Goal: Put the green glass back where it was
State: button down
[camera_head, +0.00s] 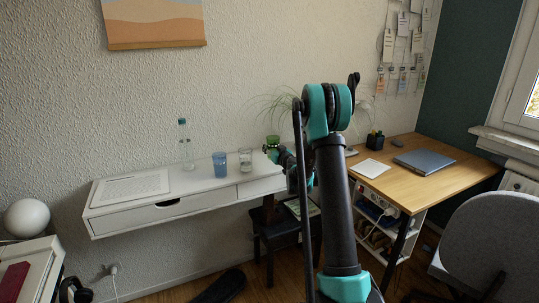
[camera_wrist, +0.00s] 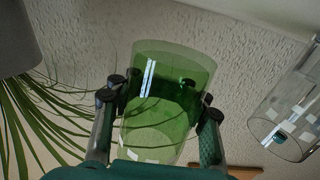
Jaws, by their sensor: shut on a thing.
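The green glass (camera_wrist: 168,90) is held between the two fingers of my gripper (camera_wrist: 160,118) in the wrist view. The fingers press on it from both sides. In the head view the green glass (camera_head: 272,141) shows small at the right end of the white console (camera_head: 205,176), beside my gripper (camera_head: 272,151). My arm hides part of the area there. I cannot tell whether the glass touches the console top.
A clear glass (camera_head: 246,160) and a blue glass (camera_head: 219,164) stand left of my gripper. A wooden desk (camera_head: 440,160) stands right.

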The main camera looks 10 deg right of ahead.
jog(key=shift+f, duration=1.85)
jog(key=shift+f, duration=0.1)
jog(key=c, duration=0.8)
grip_release()
